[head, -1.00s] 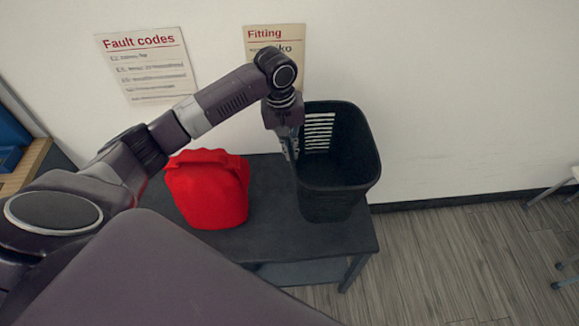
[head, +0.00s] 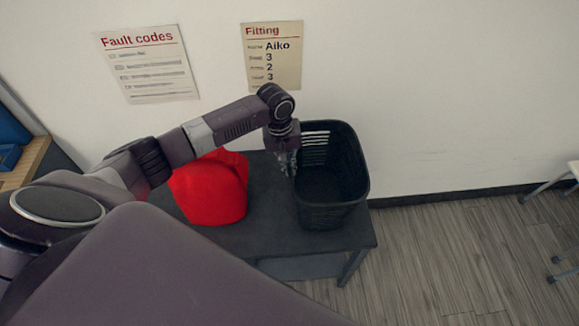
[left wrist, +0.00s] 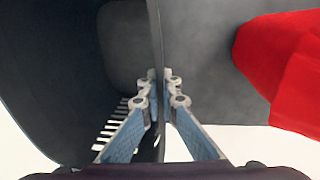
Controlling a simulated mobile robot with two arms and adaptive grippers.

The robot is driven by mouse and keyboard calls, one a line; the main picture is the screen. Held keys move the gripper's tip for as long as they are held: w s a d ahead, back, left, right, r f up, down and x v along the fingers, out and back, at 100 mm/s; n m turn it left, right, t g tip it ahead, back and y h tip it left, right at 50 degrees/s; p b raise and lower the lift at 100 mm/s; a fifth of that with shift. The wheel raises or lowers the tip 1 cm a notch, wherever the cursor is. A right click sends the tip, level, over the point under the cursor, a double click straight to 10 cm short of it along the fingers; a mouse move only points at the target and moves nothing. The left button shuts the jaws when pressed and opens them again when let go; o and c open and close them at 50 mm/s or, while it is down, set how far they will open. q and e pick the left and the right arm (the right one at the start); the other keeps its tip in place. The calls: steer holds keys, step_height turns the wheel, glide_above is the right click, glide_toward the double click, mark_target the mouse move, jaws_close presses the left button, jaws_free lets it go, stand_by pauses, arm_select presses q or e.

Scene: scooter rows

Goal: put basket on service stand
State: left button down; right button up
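The black basket (head: 335,205) is upright over the right part of the dark service stand (head: 265,232). Its base appears to be on the stand's top or very close to it; I cannot tell which. My left gripper (head: 290,172) points down at the basket's left wall. In the left wrist view, the left gripper's fingers (left wrist: 159,78) are on both sides of the basket's wall (left wrist: 155,35), with the tips against it. The basket's inside looks empty, with white slots in one wall. My right gripper is not in view.
A red, rounded object (head: 212,192) stands on the stand, left of the basket with a gap between. The white wall with two posters is behind. Wooden floor (head: 450,250) is open to the right.

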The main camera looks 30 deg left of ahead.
arm_select(q)
steer(key=c, duration=2.7)
jaws_free()
steer(key=o, duration=0.5)
steer(key=shift+o, duration=0.2)
step_height(320, 180, up, 12)
steer(key=a+b, duration=0.1)
steer(key=shift+s, duration=0.45)
steer(key=shift+a, duration=0.15)
